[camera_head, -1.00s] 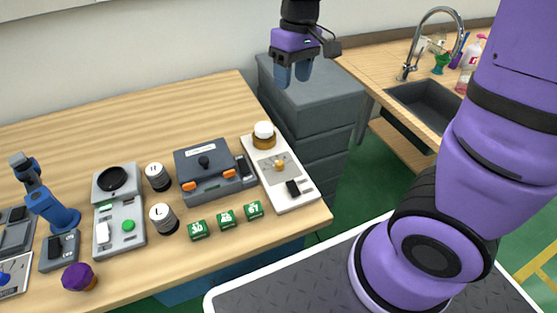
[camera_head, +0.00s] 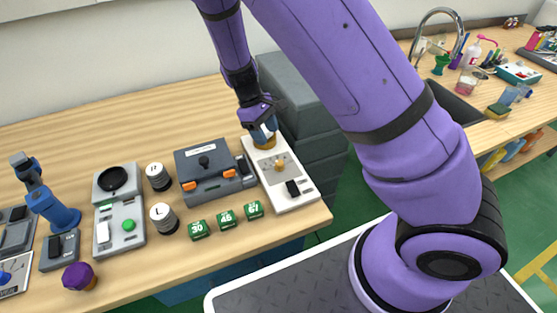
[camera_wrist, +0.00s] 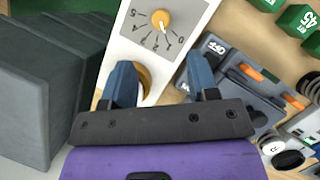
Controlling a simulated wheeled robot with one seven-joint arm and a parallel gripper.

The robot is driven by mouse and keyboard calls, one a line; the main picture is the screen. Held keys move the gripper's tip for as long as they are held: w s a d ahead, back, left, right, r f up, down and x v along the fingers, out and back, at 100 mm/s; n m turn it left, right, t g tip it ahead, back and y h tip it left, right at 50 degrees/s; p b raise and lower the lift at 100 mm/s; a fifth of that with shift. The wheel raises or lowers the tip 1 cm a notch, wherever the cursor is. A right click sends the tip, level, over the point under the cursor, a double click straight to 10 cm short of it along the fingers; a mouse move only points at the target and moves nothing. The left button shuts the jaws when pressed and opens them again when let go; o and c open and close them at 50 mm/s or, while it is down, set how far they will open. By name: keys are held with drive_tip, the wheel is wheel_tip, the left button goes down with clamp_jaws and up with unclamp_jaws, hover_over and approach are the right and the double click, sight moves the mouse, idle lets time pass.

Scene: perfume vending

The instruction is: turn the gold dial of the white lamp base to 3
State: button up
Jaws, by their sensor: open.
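The white lamp base (camera_head: 293,200) lies near the table's right edge. Its gold dial (camera_head: 280,164) is mid-panel. In the wrist view the dial (camera_wrist: 160,19) sits above a printed arc of numbers from 0 to 5; its light mark points down, seemingly near 1. A gold collar (camera_wrist: 146,80) at the base's far end is partly hidden by my left finger. My gripper (camera_head: 263,130) is low over that far end, hiding the white cap. In the wrist view my gripper (camera_wrist: 160,65) is open, fingers apart, the dial beyond them and clear of them.
A grey box with orange latches (camera_head: 207,168) stands close left of the lamp base. Green number blocks (camera_head: 227,218) line the table's front. Grey drawers (camera_head: 305,105) stand behind the table's right end. A sink (camera_head: 455,112) is at the right.

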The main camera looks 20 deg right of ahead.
sight(279, 162)
drive_tip(key=x, duration=1)
drive_tip(key=shift+s+f, duration=0.2)
drive_tip(key=shift+f, duration=0.05)
drive_tip(key=c, duration=0.9)
